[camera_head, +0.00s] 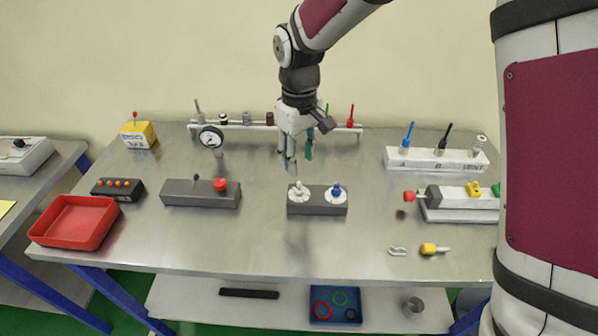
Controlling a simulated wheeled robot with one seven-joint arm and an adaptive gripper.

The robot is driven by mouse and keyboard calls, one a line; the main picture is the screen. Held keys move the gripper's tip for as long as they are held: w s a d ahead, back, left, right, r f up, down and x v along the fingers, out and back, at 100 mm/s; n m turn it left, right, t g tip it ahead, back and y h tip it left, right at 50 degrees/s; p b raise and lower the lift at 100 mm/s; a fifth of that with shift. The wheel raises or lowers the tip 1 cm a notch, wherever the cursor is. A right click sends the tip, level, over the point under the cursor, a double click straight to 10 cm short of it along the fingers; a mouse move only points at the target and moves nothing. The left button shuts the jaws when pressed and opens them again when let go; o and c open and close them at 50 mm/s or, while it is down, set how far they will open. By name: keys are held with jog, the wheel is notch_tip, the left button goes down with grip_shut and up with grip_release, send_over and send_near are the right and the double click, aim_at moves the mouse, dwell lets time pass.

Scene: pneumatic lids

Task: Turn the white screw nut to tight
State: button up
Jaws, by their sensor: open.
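The white screw nut (298,189) sits on a white round dial on the left half of a dark grey block (317,209) in the middle of the table. A blue nut (337,189) sits on a similar white dial on the right half of the same block. My gripper (289,168) points down above and slightly behind the white nut, apart from it. It is open and nothing shows between its fingers. The marks on the dials are too small to read.
A grey block with a red knob (220,184) stands to the left. A gauge (211,138) and a rail of tools (247,124) stand behind. A red tray (75,222) is at far left. A yellow-headed part (429,249) lies front right. The table in front of the block is clear.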

notch_tip(320, 180, up, 3)
jog(key=shift+r, duration=0.2)
dwell(0.4)
jog(key=s+d+r+m+t, duration=0.3)
jog(key=s+d+r+m, duration=0.1)
jog(key=s+d+r, duration=0.8)
jog(key=s+d+r+m+t, duration=0.1)
jog(key=s+d+m, duration=0.3)
jog(key=s+d, duration=0.4)
jog(key=s+t, duration=0.1)
jog(key=s, duration=0.3)
jog(key=shift+s+r+m, duration=0.15)
jog(key=shift+m, duration=0.25)
